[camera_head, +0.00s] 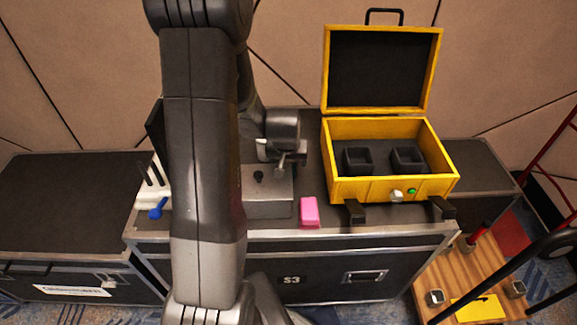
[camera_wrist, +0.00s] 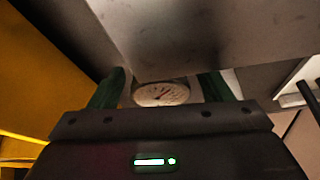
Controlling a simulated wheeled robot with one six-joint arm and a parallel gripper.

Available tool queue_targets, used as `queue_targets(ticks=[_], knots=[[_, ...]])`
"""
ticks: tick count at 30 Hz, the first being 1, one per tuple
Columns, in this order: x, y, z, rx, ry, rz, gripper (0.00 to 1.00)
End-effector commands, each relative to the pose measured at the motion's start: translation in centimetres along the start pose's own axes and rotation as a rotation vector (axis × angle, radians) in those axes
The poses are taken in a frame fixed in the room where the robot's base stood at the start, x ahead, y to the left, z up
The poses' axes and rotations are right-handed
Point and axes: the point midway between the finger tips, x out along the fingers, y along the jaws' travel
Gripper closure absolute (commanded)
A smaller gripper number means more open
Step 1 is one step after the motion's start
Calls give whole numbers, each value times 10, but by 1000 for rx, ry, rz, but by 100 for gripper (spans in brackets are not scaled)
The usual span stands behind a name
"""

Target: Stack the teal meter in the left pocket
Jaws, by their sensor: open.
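A yellow case (camera_head: 390,188) stands open on the black flight case, its lid up. Inside are two black square pockets, the left pocket (camera_head: 345,160) and the right pocket (camera_head: 394,157); both look empty. My gripper is open. In the head view my gripper (camera_head: 290,160) is above the grey metal box (camera_head: 270,205), left of the yellow case.
A pink block (camera_head: 309,212) lies between the grey box and the yellow case. A blue item (camera_head: 157,209) lies by a white rack (camera_head: 150,192) at the left. A wooden cart (camera_head: 470,270) stands at the lower right. The left black case top (camera_head: 65,190) is clear.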

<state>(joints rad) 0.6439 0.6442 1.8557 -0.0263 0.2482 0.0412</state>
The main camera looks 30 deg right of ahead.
Motion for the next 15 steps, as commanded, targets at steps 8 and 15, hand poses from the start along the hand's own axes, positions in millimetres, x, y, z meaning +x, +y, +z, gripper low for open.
queue_targets(ticks=[8, 15], knots=[[0, 0, 0, 0, -1, 0, 61], [0, 0, 0, 0, 0, 0, 84]])
